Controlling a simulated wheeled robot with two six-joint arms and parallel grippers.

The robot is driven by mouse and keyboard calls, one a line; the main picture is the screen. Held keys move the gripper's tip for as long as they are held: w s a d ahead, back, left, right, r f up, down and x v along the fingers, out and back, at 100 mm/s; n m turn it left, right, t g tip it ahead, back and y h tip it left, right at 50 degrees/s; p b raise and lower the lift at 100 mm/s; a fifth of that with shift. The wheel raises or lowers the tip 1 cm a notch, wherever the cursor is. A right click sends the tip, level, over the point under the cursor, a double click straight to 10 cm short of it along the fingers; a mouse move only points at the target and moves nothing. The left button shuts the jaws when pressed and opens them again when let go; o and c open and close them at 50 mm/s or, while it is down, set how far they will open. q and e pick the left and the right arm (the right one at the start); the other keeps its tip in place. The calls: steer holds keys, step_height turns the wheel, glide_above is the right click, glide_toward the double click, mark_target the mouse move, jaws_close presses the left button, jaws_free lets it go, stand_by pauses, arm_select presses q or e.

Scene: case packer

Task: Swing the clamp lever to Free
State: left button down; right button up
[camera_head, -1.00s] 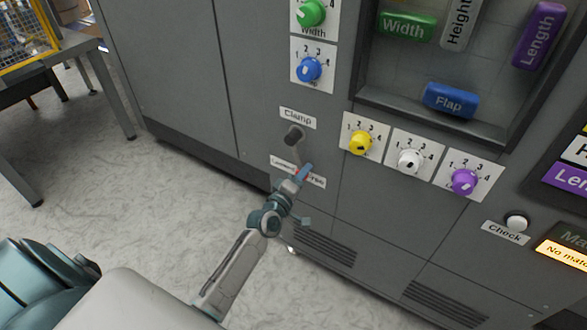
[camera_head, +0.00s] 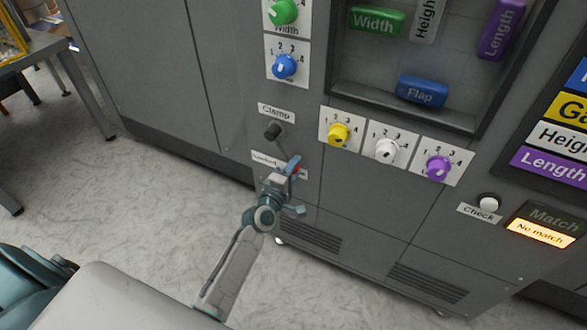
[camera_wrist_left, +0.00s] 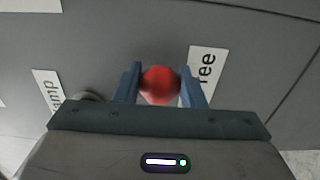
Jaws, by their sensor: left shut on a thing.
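The clamp lever has a dark round pivot (camera_head: 273,130) below the Clamp label (camera_head: 276,112) on the grey cabinet. Its arm runs down and to the right to a red knob (camera_wrist_left: 160,84), seen in the left wrist view between two blue fingers. My left gripper (camera_head: 286,170) is shut on the red knob. In the left wrist view the Free label (camera_wrist_left: 204,75) is just right of the knob, its first letter hidden by a finger. In the head view my gripper partly covers the labels below the lever. My right gripper is not in view.
Yellow (camera_head: 339,134), white (camera_head: 386,150) and purple (camera_head: 439,168) dials sit right of the lever. A blue dial (camera_head: 284,66) is above it. A lit No match panel (camera_head: 541,233) is at the lower right. The floor in front is clear.

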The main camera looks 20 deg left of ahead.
arm_select(q)
steer(key=c, duration=0.9)
jaws_free()
steer(key=shift+s, duration=0.15)
steer(key=s, duration=1)
steer(key=shift+s+a, duration=0.3)
steer(key=shift+a, duration=0.1)
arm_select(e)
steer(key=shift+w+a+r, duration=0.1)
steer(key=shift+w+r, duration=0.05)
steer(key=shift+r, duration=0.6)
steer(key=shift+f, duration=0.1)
arm_select(q)
steer(key=shift+f, duration=0.15)
